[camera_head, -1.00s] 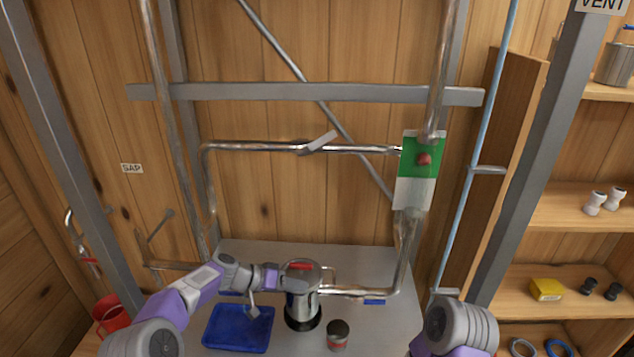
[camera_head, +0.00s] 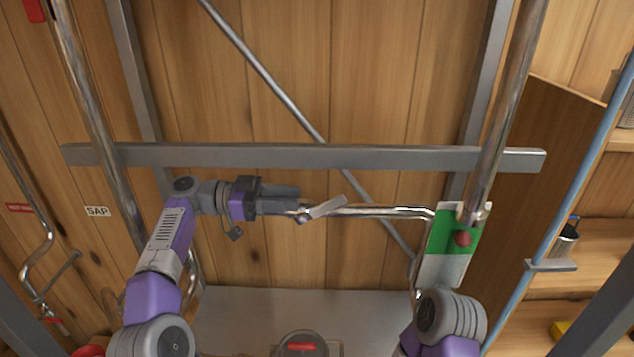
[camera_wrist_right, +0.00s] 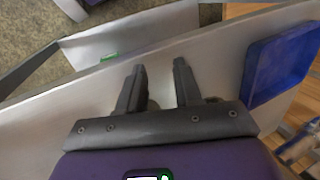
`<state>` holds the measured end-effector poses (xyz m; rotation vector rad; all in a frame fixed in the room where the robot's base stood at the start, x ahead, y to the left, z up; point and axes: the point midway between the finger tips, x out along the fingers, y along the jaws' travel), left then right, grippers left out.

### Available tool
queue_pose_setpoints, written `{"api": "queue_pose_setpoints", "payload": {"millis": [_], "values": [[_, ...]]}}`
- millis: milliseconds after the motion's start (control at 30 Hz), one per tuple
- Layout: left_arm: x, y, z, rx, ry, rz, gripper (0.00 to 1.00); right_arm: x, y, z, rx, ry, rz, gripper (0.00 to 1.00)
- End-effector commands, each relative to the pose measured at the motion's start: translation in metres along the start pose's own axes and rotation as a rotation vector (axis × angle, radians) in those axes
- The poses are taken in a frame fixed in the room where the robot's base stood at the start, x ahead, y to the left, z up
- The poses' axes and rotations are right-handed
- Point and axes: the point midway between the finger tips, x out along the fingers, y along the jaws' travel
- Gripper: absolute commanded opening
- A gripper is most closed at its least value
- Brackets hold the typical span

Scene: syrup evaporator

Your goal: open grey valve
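The grey valve lever (camera_head: 327,207) sits on the horizontal steel pipe (camera_head: 385,212) and slants up to the right. My left gripper (camera_head: 298,200) is at the pipe's height, just left of the lever, and points right toward it. Its two dark fingers are apart, one above the other, with nothing seen between them. The lower fingertip looks close to the lever's left end; I cannot tell if they touch. My right gripper is out of the head view, but the right wrist view shows it open and empty (camera_wrist_right: 160,68).
A grey crossbar (camera_head: 320,157) runs above the pipe. A green and white panel (camera_head: 447,245) with a red knob (camera_head: 462,239) stands to the right. A red-topped pot (camera_head: 302,346) is below. The right wrist view shows a blue tray (camera_wrist_right: 280,65) at the right.

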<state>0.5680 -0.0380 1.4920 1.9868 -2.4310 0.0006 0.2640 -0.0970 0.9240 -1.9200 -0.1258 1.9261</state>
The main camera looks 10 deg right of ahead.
Motion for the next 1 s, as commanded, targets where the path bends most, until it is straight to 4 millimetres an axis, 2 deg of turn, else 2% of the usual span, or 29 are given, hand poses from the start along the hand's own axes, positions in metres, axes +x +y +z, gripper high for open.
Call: {"api": "queue_pose_setpoints", "payload": {"millis": [500,867,1000], "values": [[0.067,0.000,0.000,-0.002,-0.001,0.001,0.34,0.004,0.002,0.000,0.001,-0.001,0.000,0.34],[0.075,0.000,0.000,-0.002,-0.001,-0.001,0.34,0.004,0.002,0.000,0.000,0.000,0.000,0.34],[0.074,0.000,0.000,-0.002,-0.001,-0.001,0.16,0.004,0.002,0.000,0.000,0.000,0.000,0.34]]}}
